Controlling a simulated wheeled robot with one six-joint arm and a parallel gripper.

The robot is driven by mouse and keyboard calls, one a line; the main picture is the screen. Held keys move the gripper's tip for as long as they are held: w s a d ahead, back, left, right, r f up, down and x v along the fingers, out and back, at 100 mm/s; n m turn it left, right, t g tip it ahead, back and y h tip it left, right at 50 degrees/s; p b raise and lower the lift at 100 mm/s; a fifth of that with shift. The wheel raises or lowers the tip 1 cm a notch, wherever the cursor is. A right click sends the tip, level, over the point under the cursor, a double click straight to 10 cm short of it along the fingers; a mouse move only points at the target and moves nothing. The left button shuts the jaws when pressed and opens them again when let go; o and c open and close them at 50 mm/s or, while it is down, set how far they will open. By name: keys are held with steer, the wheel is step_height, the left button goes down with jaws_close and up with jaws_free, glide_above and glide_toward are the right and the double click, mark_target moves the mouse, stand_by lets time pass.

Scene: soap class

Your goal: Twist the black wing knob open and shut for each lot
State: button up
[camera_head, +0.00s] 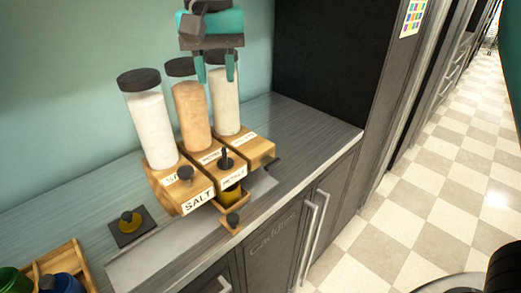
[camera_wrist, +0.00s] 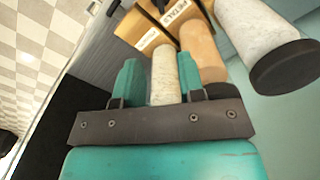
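Three dispensers stand in a row on wooden bases: a white-filled left jar (camera_head: 152,130), a peach-filled middle jar (camera_head: 191,115) and a pale speckled right jar (camera_head: 224,100). The left base is labelled SALT; the middle label reads PETALS in the wrist view. Black knobs sit at the fronts: left knob (camera_head: 185,173), middle knob (camera_head: 225,158) and a dark piece at the right (camera_head: 271,163). Their wing shapes and settings are too small to tell. My gripper (camera_head: 215,78) hangs above the right and middle jars, fingers apart and empty. It also shows in the wrist view (camera_wrist: 160,62).
A yellow cup (camera_head: 230,196) sits in a wooden holder below the middle dispenser. A black mat (camera_head: 125,237) bears a yellow-and-black piece (camera_head: 130,221). A wooden crate (camera_head: 62,256) with green and blue cups stands front left. A dark tall panel bounds the counter's right.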

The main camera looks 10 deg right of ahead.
mark_target(225, 150)
step_height(225, 150, down, 17)
steer(key=shift+f+p, duration=0.2)
steer(key=shift+p, duration=0.75)
jaws_close()
